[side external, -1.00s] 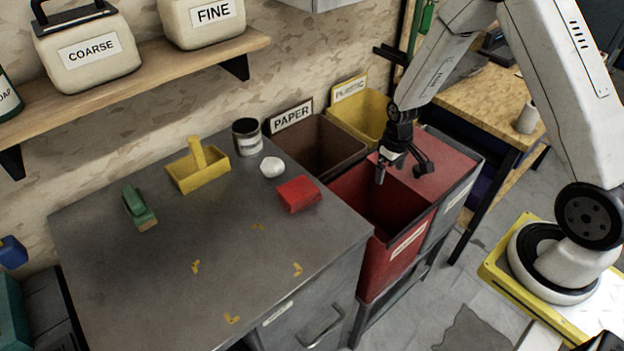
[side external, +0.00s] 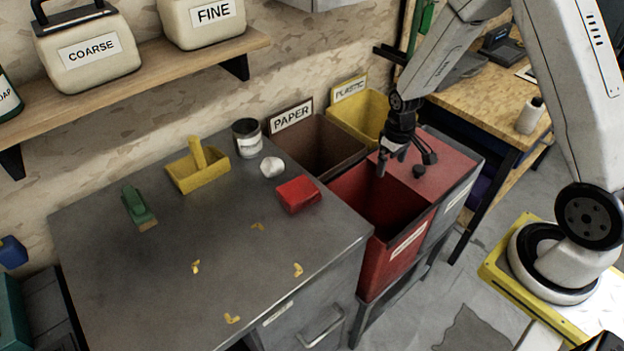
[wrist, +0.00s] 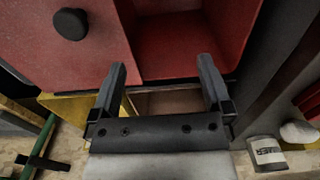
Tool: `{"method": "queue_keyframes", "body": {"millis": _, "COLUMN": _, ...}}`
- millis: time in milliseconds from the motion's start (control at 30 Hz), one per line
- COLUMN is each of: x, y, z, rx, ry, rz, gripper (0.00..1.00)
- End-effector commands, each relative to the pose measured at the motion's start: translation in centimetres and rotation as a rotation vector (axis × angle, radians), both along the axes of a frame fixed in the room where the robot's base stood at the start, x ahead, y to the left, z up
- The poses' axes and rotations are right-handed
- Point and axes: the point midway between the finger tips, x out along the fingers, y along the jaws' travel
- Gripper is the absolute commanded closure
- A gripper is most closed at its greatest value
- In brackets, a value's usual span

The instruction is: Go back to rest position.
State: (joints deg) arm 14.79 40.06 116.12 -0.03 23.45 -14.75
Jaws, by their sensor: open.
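My gripper (side external: 400,162) hangs over the red bin (side external: 388,262), near its inner opening and the red lid (side external: 437,165). In the wrist view my gripper (wrist: 162,75) has its two fingers wide apart with nothing between them. The red bin (wrist: 185,45) and its lid (wrist: 60,40) lie beyond the fingertips in that view. The visible part of the bin's inside looks empty; its bottom is partly hidden.
A brown paper bin (side external: 318,140) and a yellow plastic bin (side external: 362,118) stand behind. The grey bench (side external: 200,270) holds a red block (side external: 298,194), a white lump (side external: 271,167), a can (side external: 247,138), a yellow scoop (side external: 198,170) and a green brush (side external: 138,208).

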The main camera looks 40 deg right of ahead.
Motion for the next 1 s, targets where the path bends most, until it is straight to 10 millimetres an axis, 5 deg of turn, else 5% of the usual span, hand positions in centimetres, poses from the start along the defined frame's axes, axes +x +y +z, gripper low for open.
{"method": "queue_keyframes", "body": {"millis": 367, "x": -1.8, "y": 3.5, "z": 5.3, "rx": -0.012, "ry": -0.07, "rz": 0.004, "gripper": 0.0}}
{"method": "queue_keyframes", "body": {"millis": 700, "x": -5.6, "y": 7.5, "z": 10.3, "rx": -0.011, "ry": -0.158, "rz": 0.004, "gripper": 0.0}}
{"method": "queue_keyframes", "body": {"millis": 1000, "x": -9.0, "y": 9.6, "z": 12.6, "rx": -0.001, "ry": -0.215, "rz": 0.002, "gripper": 0.0}}
